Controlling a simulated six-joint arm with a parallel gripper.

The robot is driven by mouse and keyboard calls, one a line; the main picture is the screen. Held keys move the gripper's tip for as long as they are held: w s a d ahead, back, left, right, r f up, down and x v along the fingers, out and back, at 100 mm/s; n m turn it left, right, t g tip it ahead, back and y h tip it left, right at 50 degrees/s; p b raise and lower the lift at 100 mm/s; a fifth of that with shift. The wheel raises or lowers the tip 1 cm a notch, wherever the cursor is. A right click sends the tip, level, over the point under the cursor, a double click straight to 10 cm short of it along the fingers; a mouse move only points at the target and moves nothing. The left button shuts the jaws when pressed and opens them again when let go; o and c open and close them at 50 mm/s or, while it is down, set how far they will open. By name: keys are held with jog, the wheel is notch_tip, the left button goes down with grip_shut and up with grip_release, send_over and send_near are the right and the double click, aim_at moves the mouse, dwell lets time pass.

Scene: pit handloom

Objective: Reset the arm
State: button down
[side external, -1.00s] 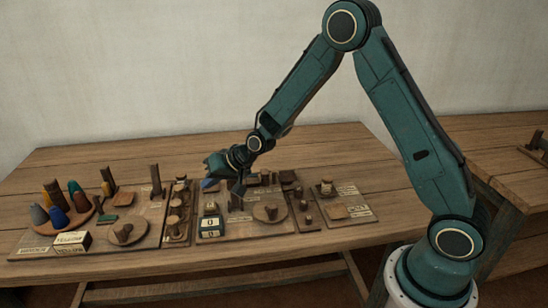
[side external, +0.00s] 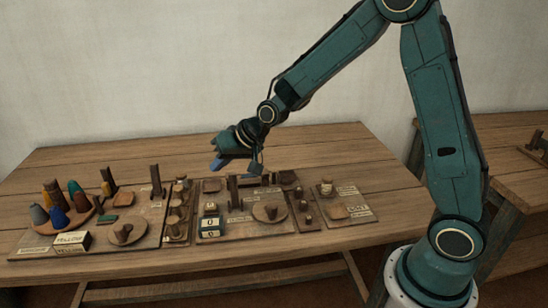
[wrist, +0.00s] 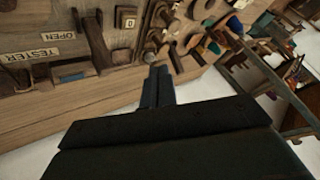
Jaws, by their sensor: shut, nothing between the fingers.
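My gripper (side external: 256,170) hangs in the air above the back part of the boards on the table, clear of them. In the wrist view its fingers (wrist: 157,74) are together with nothing between them. My arm reaches in from the right, its elbow at the top edge of the picture.
The wooden table (side external: 330,249) carries boards with several posts, discs and blocks. Another bench (side external: 505,170) stands at the right. The table's back right is clear.

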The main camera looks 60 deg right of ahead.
jog(key=s+d+r+n+g+h, duration=0.1)
jog(key=s+r, duration=0.5)
jog(key=s, duration=0.2)
jog(key=s+d+r+n+h, duration=0.1)
jog(key=s+r, duration=0.4)
jog(key=s, duration=0.3)
jog(key=s+d+r+n+g, duration=0.1)
jog(key=s+d+r, duration=0.1)
jog(key=s, duration=1.5)
jog(key=shift+n+h, duration=0.3)
jog(key=shift+h, duration=0.1)
jog(key=shift+w, duration=0.1)
